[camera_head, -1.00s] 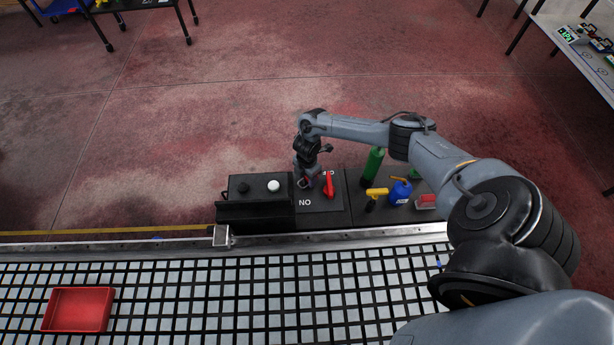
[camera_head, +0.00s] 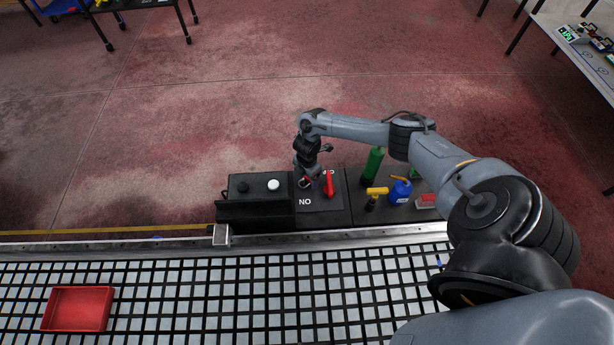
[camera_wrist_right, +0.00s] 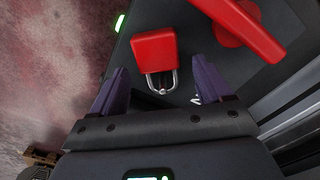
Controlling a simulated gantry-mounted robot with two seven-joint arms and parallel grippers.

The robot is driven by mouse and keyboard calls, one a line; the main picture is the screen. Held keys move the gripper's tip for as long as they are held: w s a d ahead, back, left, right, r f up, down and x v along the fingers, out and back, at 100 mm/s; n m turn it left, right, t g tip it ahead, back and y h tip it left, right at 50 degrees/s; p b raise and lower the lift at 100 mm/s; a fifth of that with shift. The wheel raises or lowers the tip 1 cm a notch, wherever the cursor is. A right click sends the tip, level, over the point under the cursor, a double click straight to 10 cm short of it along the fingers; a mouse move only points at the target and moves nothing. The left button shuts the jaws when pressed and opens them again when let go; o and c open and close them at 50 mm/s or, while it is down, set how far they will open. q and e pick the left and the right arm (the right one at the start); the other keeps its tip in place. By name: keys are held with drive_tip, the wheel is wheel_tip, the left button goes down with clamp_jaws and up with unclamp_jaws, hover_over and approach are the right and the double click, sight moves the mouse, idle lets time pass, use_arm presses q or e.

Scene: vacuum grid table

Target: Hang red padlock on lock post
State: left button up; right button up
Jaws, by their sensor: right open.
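The red padlock (camera_wrist_right: 154,50) shows in the right wrist view, with its metal shackle (camera_wrist_right: 175,80) toward my gripper. A small pale post tip (camera_wrist_right: 162,91) shows inside the shackle's loop, seemingly the lock post. My right gripper (camera_wrist_right: 159,66) is open, with one dark finger on each side of the padlock and a visible gap to both. In the head view my right gripper (camera_head: 305,179) is low over the black panel and largely hides the padlock. My left gripper is not in view.
A red lever handle (camera_head: 328,184) stands on the black panel (camera_head: 322,204), close to the gripper. A white knob (camera_head: 273,185) is to the left. A green bottle (camera_head: 373,164), yellow-handled tool (camera_head: 376,192) and blue can (camera_head: 400,191) stand right. A red tray (camera_head: 78,309) lies on the grid table.

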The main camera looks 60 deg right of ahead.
use_arm(q)
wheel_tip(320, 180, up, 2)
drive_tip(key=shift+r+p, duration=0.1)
drive_tip(key=shift+p, duration=1)
use_arm(e)
wheel_tip(320, 180, up, 11)
drive_tip(key=shift+f, duration=0.1)
